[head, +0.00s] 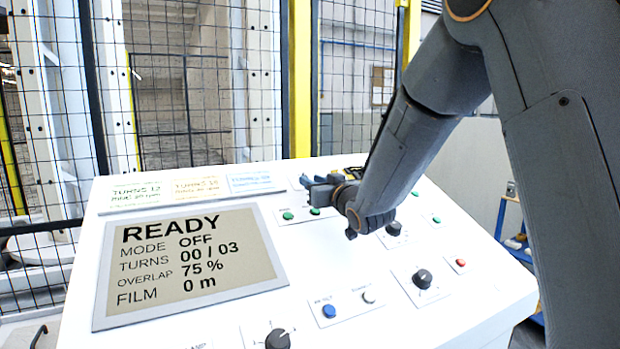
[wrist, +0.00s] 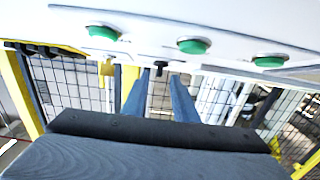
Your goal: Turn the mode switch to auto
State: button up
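The white control panel (head: 190,325) carries a screen (head: 190,262) reading READY and MODE OFF. Black rotary knobs show at the front edge (head: 278,338), at the right (head: 422,278) and beside my wrist (head: 394,228). Their labels are too small or hidden to read, so I cannot tell which is the mode switch. My gripper (head: 318,188) is over the upper middle of the panel, near the green buttons. In the wrist view my gripper (wrist: 160,82) has its two fingers apart. A small dark piece (wrist: 159,68) shows between their tips; I cannot tell what it is.
Green buttons (wrist: 193,46) line the panel close to the fingers. A blue button (head: 329,311) and a red button (head: 460,263) sit on the right half. Label cards (head: 197,186) lie along the back edge. A mesh fence (head: 180,90) stands behind.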

jog(key=shift+p+x, duration=0.3)
jog(key=shift+x, duration=1.05)
grip_shut()
